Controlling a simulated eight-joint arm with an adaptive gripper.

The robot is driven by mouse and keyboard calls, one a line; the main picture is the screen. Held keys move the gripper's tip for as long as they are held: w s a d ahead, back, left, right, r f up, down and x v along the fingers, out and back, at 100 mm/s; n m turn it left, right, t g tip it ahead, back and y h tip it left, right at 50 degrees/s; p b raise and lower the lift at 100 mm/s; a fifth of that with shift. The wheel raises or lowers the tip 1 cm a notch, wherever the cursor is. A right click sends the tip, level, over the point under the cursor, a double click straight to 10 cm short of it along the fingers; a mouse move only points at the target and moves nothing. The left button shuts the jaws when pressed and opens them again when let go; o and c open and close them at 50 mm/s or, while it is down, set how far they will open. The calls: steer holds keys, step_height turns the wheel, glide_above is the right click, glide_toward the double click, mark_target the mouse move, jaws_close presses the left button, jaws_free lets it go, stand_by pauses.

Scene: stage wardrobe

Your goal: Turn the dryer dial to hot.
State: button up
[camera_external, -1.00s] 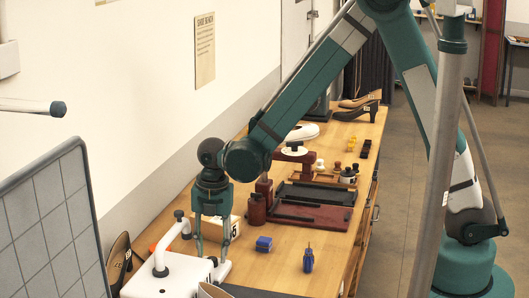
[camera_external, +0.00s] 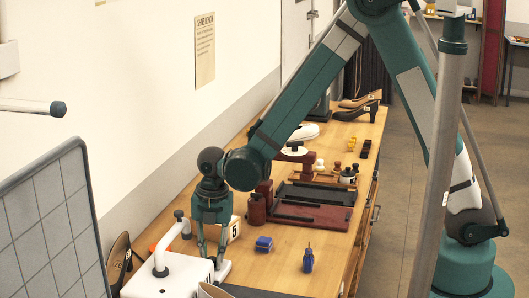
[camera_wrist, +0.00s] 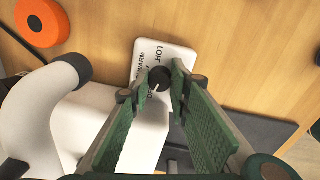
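The white dryer (camera_external: 165,278) with a curved hose stands at the near end of the bench; its body also shows in the wrist view (camera_wrist: 95,125). Its white panel (camera_wrist: 178,50) carries printed labels, one reading WARM at the left and one that looks like HOT at the top, upside down. The round black dial (camera_wrist: 160,78) has a pale pointer mark toward the lower left. My gripper (camera_external: 211,258) points down over the panel. In the wrist view, the green fingers (camera_wrist: 162,72) are drawn in on both sides of the dial and appear to touch it.
The white hose (camera_wrist: 35,115) rises close left of my gripper. An orange disc (camera_wrist: 42,22) lies behind it. Dark trays (camera_external: 310,215) lie farther back.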

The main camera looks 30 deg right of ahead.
steer(key=shift+m, duration=0.3)
steer(key=m+b, duration=0.3)
steer(key=m, duration=0.1)
steer(key=shift+f, duration=0.15)
steer(key=m+b, duration=0.2)
steer(key=m, duration=0.4)
stand_by(0.5)
steer(key=o, duration=0.9)
steer(key=shift+s, duration=0.1)
steer(key=shift+n, duration=0.4)
